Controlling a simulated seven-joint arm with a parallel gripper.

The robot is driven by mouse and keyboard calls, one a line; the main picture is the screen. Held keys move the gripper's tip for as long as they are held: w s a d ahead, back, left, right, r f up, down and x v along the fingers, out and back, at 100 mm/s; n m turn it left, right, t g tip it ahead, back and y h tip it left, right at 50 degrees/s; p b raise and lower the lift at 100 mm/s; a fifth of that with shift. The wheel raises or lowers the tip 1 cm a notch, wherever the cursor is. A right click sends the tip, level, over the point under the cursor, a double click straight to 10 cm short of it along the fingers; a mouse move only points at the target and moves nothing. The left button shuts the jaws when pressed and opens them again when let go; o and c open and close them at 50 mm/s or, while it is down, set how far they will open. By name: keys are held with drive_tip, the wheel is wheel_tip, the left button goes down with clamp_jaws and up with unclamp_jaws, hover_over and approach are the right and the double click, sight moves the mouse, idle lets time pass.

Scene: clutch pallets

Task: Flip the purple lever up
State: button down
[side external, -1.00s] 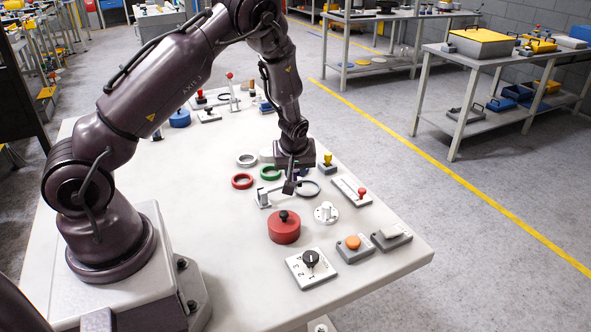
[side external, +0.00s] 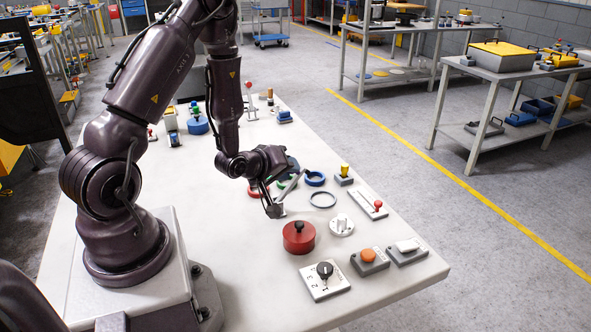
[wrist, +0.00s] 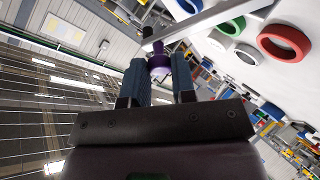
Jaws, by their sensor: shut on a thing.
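The lever is a long grey bar (side external: 291,185) that rises at a slant from its base on the table. The base is mostly hidden behind a dark block on my arm. Its purple knob (wrist: 159,63) sits between my two blue-grey fingers in the wrist view, with the pale bar (wrist: 200,25) running up to the right from it. My gripper (wrist: 155,75) is shut on the knob. In the side view my gripper (side external: 290,165) is turned sideways at the bar's upper end, where the knob cannot be made out.
Red (wrist: 284,43), green (wrist: 232,26) and blue (side external: 315,178) rings lie near the lever. A red cylinder with a black knob (side external: 299,237), a white dial (side external: 341,225) and a yellow-topped switch (side external: 344,174) stand close by. The table's right edge is beyond the red-tipped slider (side external: 373,204).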

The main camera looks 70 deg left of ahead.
drive_tip(key=shift+s+r+n+t, duration=0.1)
drive_tip(key=shift+s+n+t, duration=0.2)
drive_tip(key=shift+s+t, duration=0.8)
drive_tip(key=c, duration=0.9)
unclamp_jaws()
drive_tip(key=shift+c, duration=0.2)
